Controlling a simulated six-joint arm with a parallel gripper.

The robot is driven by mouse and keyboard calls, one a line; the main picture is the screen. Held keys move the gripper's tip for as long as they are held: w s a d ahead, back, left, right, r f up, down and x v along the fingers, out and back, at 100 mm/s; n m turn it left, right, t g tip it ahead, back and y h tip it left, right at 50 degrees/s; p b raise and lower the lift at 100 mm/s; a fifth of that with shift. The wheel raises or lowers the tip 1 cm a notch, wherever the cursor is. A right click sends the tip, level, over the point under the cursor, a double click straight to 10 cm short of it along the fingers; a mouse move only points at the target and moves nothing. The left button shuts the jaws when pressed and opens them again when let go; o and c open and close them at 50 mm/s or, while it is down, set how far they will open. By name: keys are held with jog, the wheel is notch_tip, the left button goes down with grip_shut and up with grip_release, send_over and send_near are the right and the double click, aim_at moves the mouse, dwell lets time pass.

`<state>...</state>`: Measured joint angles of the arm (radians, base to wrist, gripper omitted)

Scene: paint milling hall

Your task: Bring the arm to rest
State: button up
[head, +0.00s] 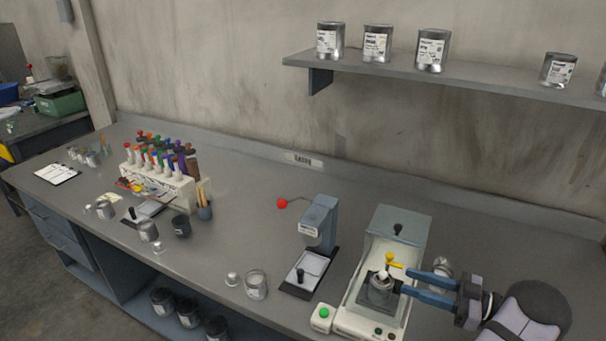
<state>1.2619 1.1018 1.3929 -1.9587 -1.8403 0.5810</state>
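My gripper (407,282) comes in from the lower right with two blue fingers. The fingers are parallel with a clear gap between them, and I see nothing held in the gap. The fingertips are close to the right side of a metal can (381,289) in the pale milling machine (369,316). I cannot tell whether they touch the can or the machine. A yellow handle (393,259) stands above and behind the can. My wrist hides part of the bench at the lower right.
A small press with a red-knobbed lever (283,203) stands left of the machine. A green button box (322,317) is at its front left. A metal can (440,265) is behind my fingers. A shelf (480,78) with several cans hangs above. Bench left of the press is partly clear.

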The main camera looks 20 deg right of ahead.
jog(key=w+d+r+t+h+b, duration=0.1)
jog(key=w+d+r+h+b, duration=0.45)
jog(key=h, duration=0.65)
jog(key=w+a+r+m+g+h+p, duration=0.2)
jog(key=w+a+r+m+h+p, duration=0.2)
jog(key=w+a+r+h+p, duration=0.25)
jog(key=s+a+f+m+g+y+p, duration=0.1)
jog(key=s+a+f+g+y, duration=0.2)
jog(key=s+a, duration=0.45)
jog(key=s+a+f+m+g+y, duration=0.1)
jog(key=s+a+f+g, duration=0.25)
jog(key=a, duration=0.75)
jog(key=s+a+f+m+g+y+p, duration=0.1)
jog(key=s+a+f+g+y, duration=0.15)
jog(key=s+a+f, duration=0.4)
jog(key=s+a+f+m+g+b, duration=0.2)
jog(key=s+a+f+g+b, duration=0.1)
jog(key=s, duration=0.2)
notch_tip(320, 180, down, 32)
jog(key=b, duration=3.2)
jog(key=shift+s+h, duration=0.15)
jog(key=shift+h, duration=0.25)
